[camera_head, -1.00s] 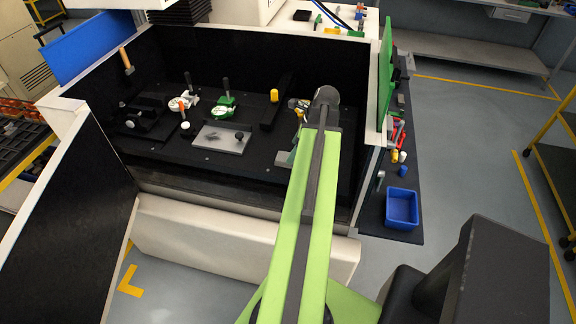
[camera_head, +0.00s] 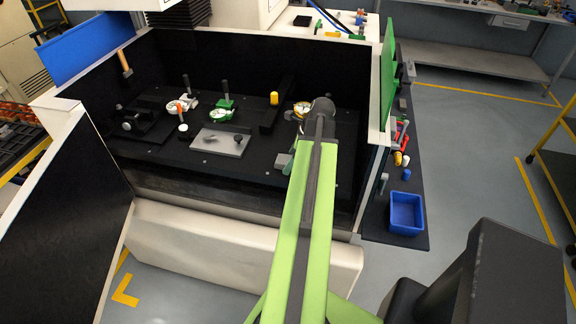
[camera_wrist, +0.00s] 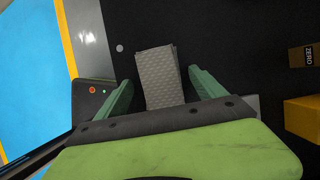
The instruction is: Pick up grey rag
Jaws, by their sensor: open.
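A grey rag (camera_wrist: 158,80), a folded oblong with a fine woven pattern, lies on a black surface in the wrist view. My gripper (camera_wrist: 160,77) is open, with one green finger on each side of the rag. The near end of the rag lies close to the gripper's dark front edge. I see a gap beside each finger, and the rag is not clamped.
In the wrist view a yellow block (camera_wrist: 304,116) and a box marked ZERO (camera_wrist: 302,56) lie to the right. A dark control box (camera_wrist: 92,94) is close to the left finger. In the head view the enclosure's right wall (camera_head: 380,85) stands close to my arm.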

